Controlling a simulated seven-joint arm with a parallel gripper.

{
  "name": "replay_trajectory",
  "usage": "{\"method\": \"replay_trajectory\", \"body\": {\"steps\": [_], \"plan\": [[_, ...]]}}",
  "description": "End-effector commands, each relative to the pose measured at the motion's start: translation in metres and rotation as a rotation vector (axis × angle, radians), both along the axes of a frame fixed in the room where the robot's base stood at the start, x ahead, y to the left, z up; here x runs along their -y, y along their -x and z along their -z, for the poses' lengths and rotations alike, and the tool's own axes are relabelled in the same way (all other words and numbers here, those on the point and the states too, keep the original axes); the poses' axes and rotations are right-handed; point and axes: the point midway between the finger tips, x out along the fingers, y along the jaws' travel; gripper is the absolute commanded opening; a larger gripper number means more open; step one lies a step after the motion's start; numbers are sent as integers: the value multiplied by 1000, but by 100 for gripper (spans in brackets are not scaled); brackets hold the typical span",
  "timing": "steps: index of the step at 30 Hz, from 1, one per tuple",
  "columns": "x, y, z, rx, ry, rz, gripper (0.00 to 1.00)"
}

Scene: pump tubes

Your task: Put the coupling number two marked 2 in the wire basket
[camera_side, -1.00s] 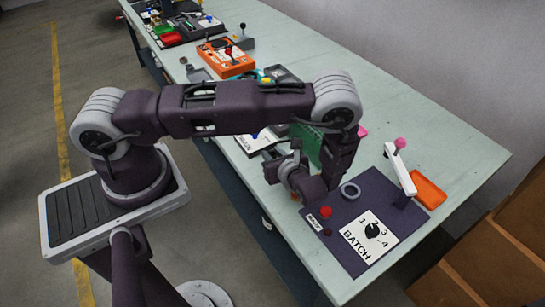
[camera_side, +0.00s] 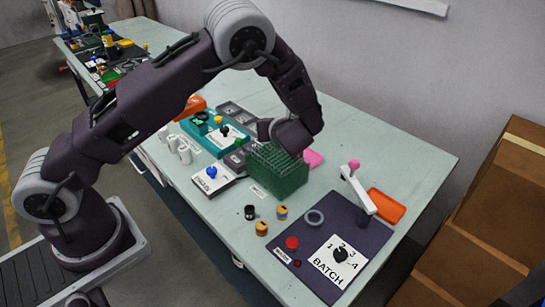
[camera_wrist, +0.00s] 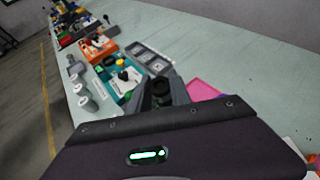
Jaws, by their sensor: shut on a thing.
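The green wire basket (camera_side: 275,172) stands on the bench in the middle of the side view. The end of my arm is at its far upper edge, and my fingertips are hidden there. In the wrist view my gripper (camera_wrist: 162,92) is shut on a dark round piece (camera_wrist: 160,86), which looks like a coupling; no mark on it is readable. On the bench in front of the basket stand a black coupling (camera_side: 250,212) and two yellow-orange ones, one on the left (camera_side: 262,228) and one on the right (camera_side: 282,212). Their numbers are too small to read.
A purple mat with a BATCH dial (camera_side: 340,255), a grey ring (camera_side: 314,218) and a pink-knobbed lever (camera_side: 358,188) lies right of the basket. An orange tray (camera_side: 386,206) is beyond. A panel with a blue knob (camera_side: 212,175) and a teal unit (camera_side: 205,135) stand left.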

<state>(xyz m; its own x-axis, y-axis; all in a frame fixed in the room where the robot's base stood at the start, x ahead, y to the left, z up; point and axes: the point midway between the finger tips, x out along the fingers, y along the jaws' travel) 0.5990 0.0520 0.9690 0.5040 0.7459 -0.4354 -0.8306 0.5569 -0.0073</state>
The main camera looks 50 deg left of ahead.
Motion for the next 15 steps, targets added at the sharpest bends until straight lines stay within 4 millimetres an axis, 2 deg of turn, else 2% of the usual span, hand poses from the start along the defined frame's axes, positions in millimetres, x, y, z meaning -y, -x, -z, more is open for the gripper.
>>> {"method": "replay_trajectory", "body": {"steps": [3, 10, 12, 15], "plan": [[0, -1, 29, -6, -4, 7, 0], [-1, 0, 73, -5, -3, 4, 0], [0, -1, 85, -3, -3, 3, 0], [0, -1, 93, -1, -2, 4, 0]]}}
